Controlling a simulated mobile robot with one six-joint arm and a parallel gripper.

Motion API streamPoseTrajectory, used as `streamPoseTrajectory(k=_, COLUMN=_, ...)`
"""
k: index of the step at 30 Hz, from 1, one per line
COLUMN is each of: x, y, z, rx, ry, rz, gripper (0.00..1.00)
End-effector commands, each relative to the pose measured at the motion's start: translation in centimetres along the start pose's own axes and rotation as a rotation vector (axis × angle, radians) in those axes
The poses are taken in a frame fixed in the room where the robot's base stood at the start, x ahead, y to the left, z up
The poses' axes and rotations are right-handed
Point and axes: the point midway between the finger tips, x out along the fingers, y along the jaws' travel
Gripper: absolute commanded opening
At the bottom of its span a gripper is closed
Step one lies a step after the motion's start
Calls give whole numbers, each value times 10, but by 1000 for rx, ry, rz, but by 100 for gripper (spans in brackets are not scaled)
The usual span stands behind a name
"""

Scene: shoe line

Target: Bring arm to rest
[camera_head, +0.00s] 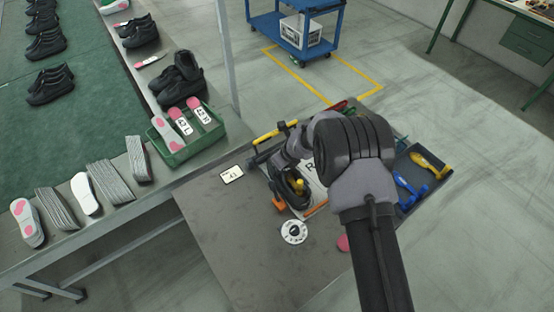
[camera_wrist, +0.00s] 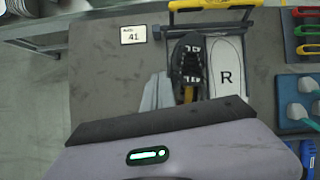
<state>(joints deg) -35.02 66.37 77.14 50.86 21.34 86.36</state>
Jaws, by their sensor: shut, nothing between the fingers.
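My arm reaches in from the lower right in the head view and bends left over the workbench (camera_head: 235,235). My gripper (camera_head: 260,159) is at the left end of the grey wrist, above the back of the bench and small in view. It is shut and holds nothing. Below the wrist is a fixture with a dark shoe (camera_head: 291,187). In the wrist view the dark shoe (camera_wrist: 188,58) lies beside a white insole marked R (camera_wrist: 228,68). My wrist hides part of the fixture in the head view.
A yellow bar (camera_wrist: 212,4) crosses the fixture's far side. A card marked 41 (camera_head: 232,174) and a round dial (camera_head: 294,232) lie on the bench. A green crate (camera_head: 203,139) of insoles stands left. Blue and yellow tools (camera_head: 428,163) lie right. The front bench is mostly clear.

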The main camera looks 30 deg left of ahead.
Motion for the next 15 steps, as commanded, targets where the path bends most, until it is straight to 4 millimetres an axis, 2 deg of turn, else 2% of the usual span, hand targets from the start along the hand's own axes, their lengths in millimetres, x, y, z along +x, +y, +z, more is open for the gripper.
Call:
streamPoseTrajectory(k=9, x=0, y=0, z=0, rx=-2, ry=-1, rz=0, gripper=0)
streamPoseTrajectory(k=11, x=-8, y=-6, z=2, rx=-24, ry=-7, rz=-5, gripper=0)
streamPoseTrajectory(k=14, x=-53, y=-30, z=6, rx=-152, ry=-28, rz=-29, gripper=0)
streamPoseTrajectory(k=15, x=-84, y=-40, z=4, rx=-238, ry=-36, rz=-45, gripper=0)
